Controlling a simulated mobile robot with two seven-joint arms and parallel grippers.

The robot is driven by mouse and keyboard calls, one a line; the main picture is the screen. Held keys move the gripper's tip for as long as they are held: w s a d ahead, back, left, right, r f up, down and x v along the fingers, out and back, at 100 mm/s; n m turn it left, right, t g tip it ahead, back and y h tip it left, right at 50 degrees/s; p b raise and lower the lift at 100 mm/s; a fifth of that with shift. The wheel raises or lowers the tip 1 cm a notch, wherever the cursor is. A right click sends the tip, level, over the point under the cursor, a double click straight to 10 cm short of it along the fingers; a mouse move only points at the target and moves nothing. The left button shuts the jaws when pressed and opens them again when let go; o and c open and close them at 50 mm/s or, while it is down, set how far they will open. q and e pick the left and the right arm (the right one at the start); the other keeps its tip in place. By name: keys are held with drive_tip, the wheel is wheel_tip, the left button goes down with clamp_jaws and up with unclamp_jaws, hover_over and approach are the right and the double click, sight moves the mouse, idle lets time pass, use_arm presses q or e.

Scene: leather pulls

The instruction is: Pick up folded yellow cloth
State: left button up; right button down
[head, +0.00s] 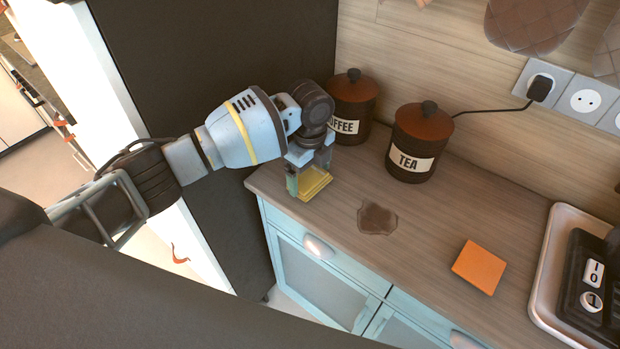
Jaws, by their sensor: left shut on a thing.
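The folded yellow cloth (316,184) is at the left end of the wooden counter, near its front corner. My left gripper (308,178) is over it, pointing down, and is shut on the cloth. The fingers partly cover the cloth. I cannot tell whether the cloth still touches the counter. My right gripper is not in view.
A coffee canister (352,100) stands just behind my left gripper, with a tea canister (420,145) to its right. A dark stain (377,218) and an orange square (479,267) lie on the counter (430,225). A tray (548,265) is at the right.

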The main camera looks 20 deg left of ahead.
sight(302, 183)
use_arm(q)
drive_tip(key=shift+r, duration=0.1)
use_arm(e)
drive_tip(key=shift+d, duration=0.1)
use_arm(q)
drive_tip(key=shift+r, duration=0.25)
wheel_tip(302, 183, up, 4)
drive_tip(key=shift+f+p, duration=0.2)
drive_tip(key=shift+p, duration=0.6)
drive_tip(key=s, duration=0.1)
drive_tip(key=s+a+p, duration=0.1)
drive_tip(key=s, duration=0.1)
drive_tip(key=shift+r, duration=0.15)
drive_tip(key=s, duration=0.1)
drive_tip(key=s+a, duration=0.1)
drive_tip(key=s, duration=0.2)
drive_tip(key=shift+s+a+f, duration=0.1)
drive_tip(key=shift+a+f, duration=0.15)
drive_tip(key=shift+f, duration=0.05)
drive_tip(key=s+a, duration=0.2)
drive_tip(key=s, duration=0.6)
drive_tip(key=shift+a+r, duration=0.25)
drive_tip(key=shift+r, duration=0.2)
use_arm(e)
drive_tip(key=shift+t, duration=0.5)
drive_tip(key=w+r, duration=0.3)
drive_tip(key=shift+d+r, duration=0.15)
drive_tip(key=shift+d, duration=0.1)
